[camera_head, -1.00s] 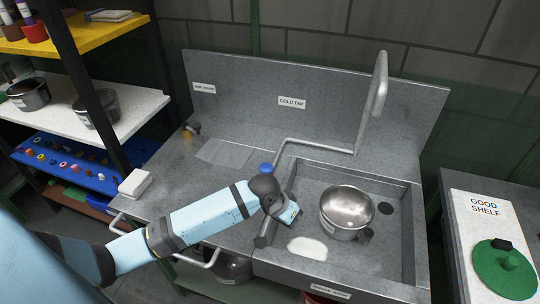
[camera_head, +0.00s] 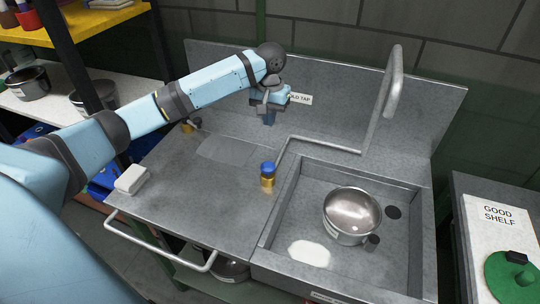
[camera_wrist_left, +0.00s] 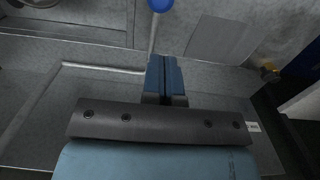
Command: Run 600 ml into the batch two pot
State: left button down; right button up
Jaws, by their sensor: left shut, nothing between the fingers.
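A steel pot (camera_head: 352,216) stands upright and looks empty in the right part of the sink basin (camera_head: 318,178). I cannot read any batch label on it. The cold tap has a blue knob (camera_head: 267,167) on a brass body, left of the basin. The knob also shows at the top of the left wrist view (camera_wrist_left: 160,5). A bent spout pipe (camera_head: 320,145) runs right from the tap. My left gripper (camera_head: 268,118) is above the counter behind the knob, in front of the "COLD TAP" sign (camera_head: 301,99). Its fingers (camera_wrist_left: 164,76) are shut and empty, apart from the knob.
A tall arched pipe (camera_head: 388,88) rises behind the basin. A white block (camera_head: 131,179) lies on the left counter. A second brass fitting (camera_head: 188,127) is at the back left. The "GOOD SHELF" (camera_head: 496,226) at right holds a green lid (camera_head: 512,277). Dark pots stand on the left shelf.

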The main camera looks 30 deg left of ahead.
aim_at(269, 163)
pick_arm(q)
jog(key=shift+f, duration=0.1)
jog(key=f, duration=0.9)
jog(key=f+p, duration=0.1)
jog(key=f, duration=0.4)
jog(key=shift+s+d, duration=0.15)
jog(key=shift+s, duration=0.25)
notch_tip(269, 163, down, 2)
jog(key=shift+s+d+p, duration=0.1)
jog(key=shift+p, duration=0.6)
jog(key=shift+f, duration=0.2)
jog(key=shift+s+f, duration=0.1)
jog(key=shift+f, duration=0.1)
